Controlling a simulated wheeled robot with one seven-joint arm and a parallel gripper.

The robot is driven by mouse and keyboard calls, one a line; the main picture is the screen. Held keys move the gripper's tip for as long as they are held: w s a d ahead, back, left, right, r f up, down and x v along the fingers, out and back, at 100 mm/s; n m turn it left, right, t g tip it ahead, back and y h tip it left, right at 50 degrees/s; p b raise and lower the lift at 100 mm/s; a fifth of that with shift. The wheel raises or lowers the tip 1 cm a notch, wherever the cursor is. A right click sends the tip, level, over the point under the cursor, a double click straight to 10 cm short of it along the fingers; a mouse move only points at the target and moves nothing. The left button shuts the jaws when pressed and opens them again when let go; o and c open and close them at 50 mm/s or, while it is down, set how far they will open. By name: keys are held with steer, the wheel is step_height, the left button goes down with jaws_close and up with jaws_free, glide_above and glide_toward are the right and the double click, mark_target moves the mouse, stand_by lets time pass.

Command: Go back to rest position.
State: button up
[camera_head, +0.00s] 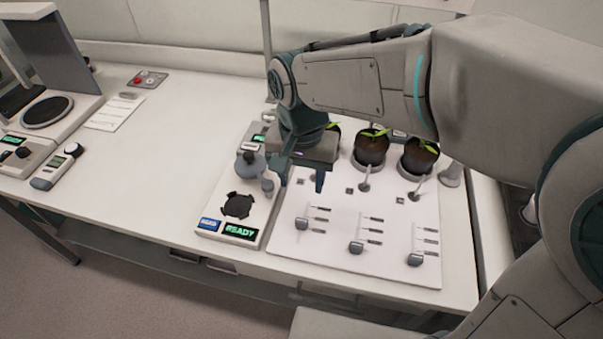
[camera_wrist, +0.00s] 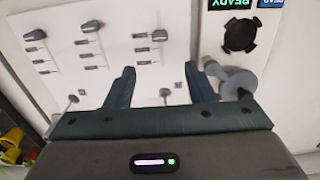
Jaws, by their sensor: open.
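My gripper (camera_head: 298,184) is open and empty. It hangs fingers down over the back left part of a white panel on the bench. In the wrist view my gripper (camera_wrist: 160,85) shows two spread dark fingers with only panel surface between them. A device with a green READY display (camera_head: 240,232) and a dark round holder (camera_head: 237,205) stands just left of the panel. My arm reaches in from the right across the upper part of the head view.
Potted seedlings (camera_head: 371,150) stand along the panel's back, one partly hidden by my gripper. Several slider knobs (camera_head: 357,247) line the panel's front. A grey rounded part (camera_head: 250,165) stands close left of my gripper. The bench (camera_head: 165,170) is clear further left, before a handheld meter (camera_head: 57,167).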

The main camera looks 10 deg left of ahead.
steer(key=shift+r, duration=0.25)
stand_by(0.4)
steer(key=s+d+t, duration=0.1)
steer(key=s+d, duration=0.1)
steer(key=d, duration=1)
steer(key=s+d+t, duration=0.1)
steer(key=d+t, duration=0.1)
steer(key=d, duration=1.1)
steer(key=shift+s+f, duration=0.3)
steer(key=shift+s, duration=0.1)
stand_by(3.6)
